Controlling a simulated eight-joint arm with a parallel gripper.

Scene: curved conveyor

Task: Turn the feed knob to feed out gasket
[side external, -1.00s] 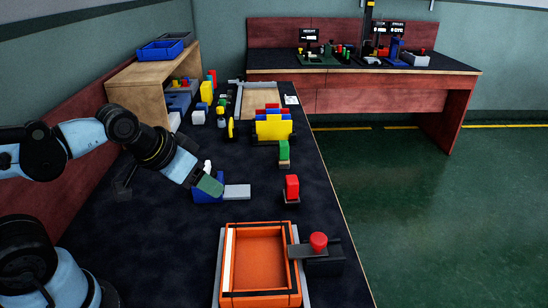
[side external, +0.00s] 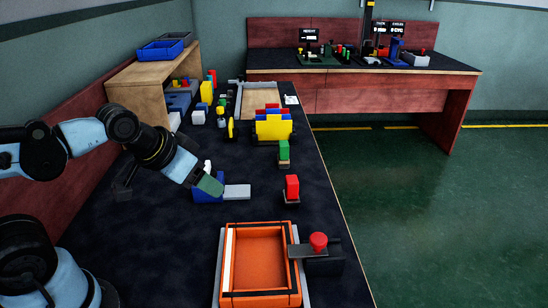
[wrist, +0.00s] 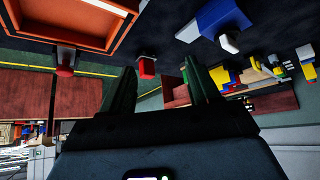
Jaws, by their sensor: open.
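A blue block (side external: 203,197) with a white knob (side external: 208,164) and a light grey bar (side external: 237,191) beside it stands mid-bench. The blue block (wrist: 222,20) and white knob (wrist: 228,43) also show at the upper right of the wrist view. My gripper (side external: 210,185) overlaps the blue block in the side view; I cannot tell whether they touch. In the wrist view, my gripper (wrist: 160,85) has its two dark green fingers apart with nothing between them. No label marks the feed knob, and I cannot make out a gasket.
An orange tray (side external: 227,260) lies at the front, with a red knob (side external: 318,241) on a dark device at its right. A wooden shelf (side external: 140,80) stands back left.

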